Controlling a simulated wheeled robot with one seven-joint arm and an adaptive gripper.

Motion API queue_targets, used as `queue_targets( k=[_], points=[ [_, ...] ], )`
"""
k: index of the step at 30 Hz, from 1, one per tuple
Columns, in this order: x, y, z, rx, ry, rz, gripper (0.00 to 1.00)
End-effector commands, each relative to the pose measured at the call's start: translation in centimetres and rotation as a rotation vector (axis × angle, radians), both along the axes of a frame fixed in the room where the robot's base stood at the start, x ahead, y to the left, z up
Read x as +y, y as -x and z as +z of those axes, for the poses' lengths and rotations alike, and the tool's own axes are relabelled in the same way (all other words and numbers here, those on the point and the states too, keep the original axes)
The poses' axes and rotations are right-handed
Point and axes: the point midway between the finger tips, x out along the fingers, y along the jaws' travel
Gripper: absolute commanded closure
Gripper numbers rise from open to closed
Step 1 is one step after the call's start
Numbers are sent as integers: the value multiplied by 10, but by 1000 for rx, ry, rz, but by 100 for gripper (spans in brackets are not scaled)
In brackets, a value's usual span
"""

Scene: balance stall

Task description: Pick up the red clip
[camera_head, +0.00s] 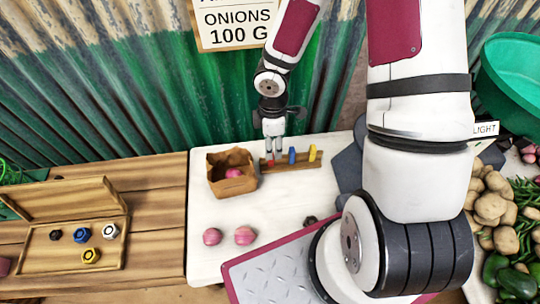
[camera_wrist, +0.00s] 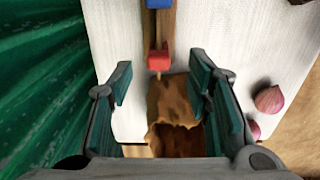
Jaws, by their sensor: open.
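The red clip (camera_head: 270,163) is at the left end of a wooden rail (camera_head: 297,164) on the white table. In the wrist view the red clip (camera_wrist: 158,61) shows just beyond the fingertips, roughly centred between them. My gripper (camera_head: 273,148) is open and points down above the red clip; in the head view its fingers end close to the clip's top. In the wrist view my gripper (camera_wrist: 160,84) has its two dark green fingers apart with nothing held. A blue clip (camera_head: 292,155) and a yellow clip (camera_head: 312,153) stand further right on the rail.
An open brown paper bag (camera_head: 219,187) with an onion inside stands just left of the rail. Two onions (camera_head: 245,235) lie in front. A wooden box of weights (camera_head: 71,266) is at the left. A corrugated green wall (camera_head: 150,90) rises behind. Vegetables lie at the right.

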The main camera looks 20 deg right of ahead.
Motion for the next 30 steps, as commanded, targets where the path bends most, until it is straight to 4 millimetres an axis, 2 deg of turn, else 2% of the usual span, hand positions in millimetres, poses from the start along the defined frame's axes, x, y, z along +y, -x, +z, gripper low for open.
queue_targets(
  k=[10, 15, 21, 22, 26, 30],
  points=[
    [3, -3, -43, 1, 1, 3, 55],
    [3, -2, -51, 0, 0, 1, 55],
    [3, -2, -51, 0, 0, 0, 55],
    [3, -2, -51, 0, 0, 0, 60],
    [3, -2, -51, 0, 0, 0, 89],
    [3, -2, -51, 0, 0, 0, 91]
  ],
)
